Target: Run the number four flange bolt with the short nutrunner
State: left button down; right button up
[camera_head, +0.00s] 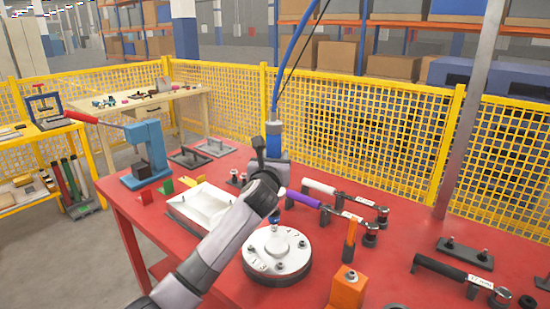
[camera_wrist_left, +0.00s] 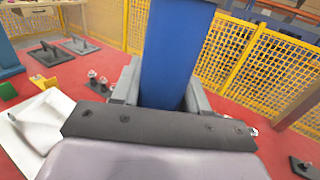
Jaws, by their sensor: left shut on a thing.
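My left gripper (camera_head: 270,165) is shut on the blue body of the short nutrunner (camera_head: 274,138), which hangs upright from a blue hose. In the left wrist view the blue nutrunner body (camera_wrist_left: 175,55) stands between both fingers. The round grey flange (camera_head: 268,253) lies on the red table in front of and below the gripper, with bolt heads around its top. A dark and blue tip (camera_head: 275,217) shows at its far edge, below the gripper; I cannot tell whether it touches a bolt. My forearm hides part of the area left of the flange. The right gripper is not in view.
A white tray (camera_head: 185,212) lies left of the flange. Purple-handled (camera_head: 303,199) and white-handled (camera_head: 318,186) tools lie behind it. An orange block (camera_head: 346,291) stands at right front, and a black-handled tool (camera_head: 440,267) lies right. A blue press (camera_head: 150,150) stands at far left.

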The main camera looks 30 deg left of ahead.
pick_arm(q)
jog(key=shift+f+b, duration=0.8)
jog(key=shift+f, duration=1.15)
dwell(0.8)
jog(key=shift+r, duration=0.1)
dwell(1.0)
notch_tip(320, 180, up, 3)
jog(key=p, duration=0.3)
jog(key=shift+r+p, duration=0.45)
jog(key=shift+r, duration=0.75)
